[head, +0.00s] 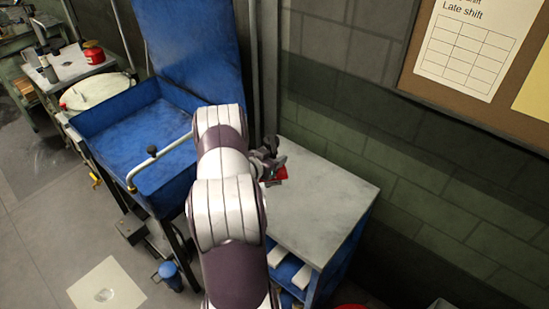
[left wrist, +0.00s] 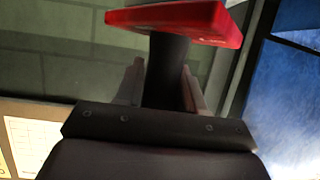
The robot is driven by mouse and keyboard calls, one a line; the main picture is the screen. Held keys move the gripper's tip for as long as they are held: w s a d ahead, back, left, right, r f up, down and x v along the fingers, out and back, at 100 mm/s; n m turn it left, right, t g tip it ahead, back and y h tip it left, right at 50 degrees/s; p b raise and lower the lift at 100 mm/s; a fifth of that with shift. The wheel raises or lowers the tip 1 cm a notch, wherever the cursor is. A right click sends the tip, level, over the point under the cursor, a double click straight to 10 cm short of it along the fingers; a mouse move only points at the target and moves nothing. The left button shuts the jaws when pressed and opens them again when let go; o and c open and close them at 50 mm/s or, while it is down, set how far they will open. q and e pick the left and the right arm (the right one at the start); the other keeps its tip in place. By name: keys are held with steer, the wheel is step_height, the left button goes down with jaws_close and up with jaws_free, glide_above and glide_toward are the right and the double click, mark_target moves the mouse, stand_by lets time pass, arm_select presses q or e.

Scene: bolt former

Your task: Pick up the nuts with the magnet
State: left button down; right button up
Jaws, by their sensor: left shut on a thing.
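The red head also shows in the head view (head: 279,177), partly hidden by the gripper. I cannot make out any nuts in either view. My right gripper is not in view.
The grey cabinet top (head: 320,205) looks bare, with blue shelves below. A blue machine tray (head: 125,130) with a pale bent handle (head: 155,155) stands to the left. A wall with a notice board (head: 440,100) is at right. A white sheet (head: 125,283) lies on the floor.

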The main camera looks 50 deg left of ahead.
arm_select(q)
steer(key=shift+w, duration=0.1)
steer(key=w+a+r, duration=0.1)
steer(key=w+a, duration=0.2)
steer(key=w, duration=0.6)
step_height(320, 180, down, 9)
steer(key=b, duration=0.6)
steer(key=shift+d, duration=0.25)
steer(key=shift+s+r, duration=0.1)
stand_by(0.5)
step_height(320, 180, up, 8)
steer(key=p, duration=0.5)
steer(key=shift+p, duration=0.3)
stand_by(0.8)
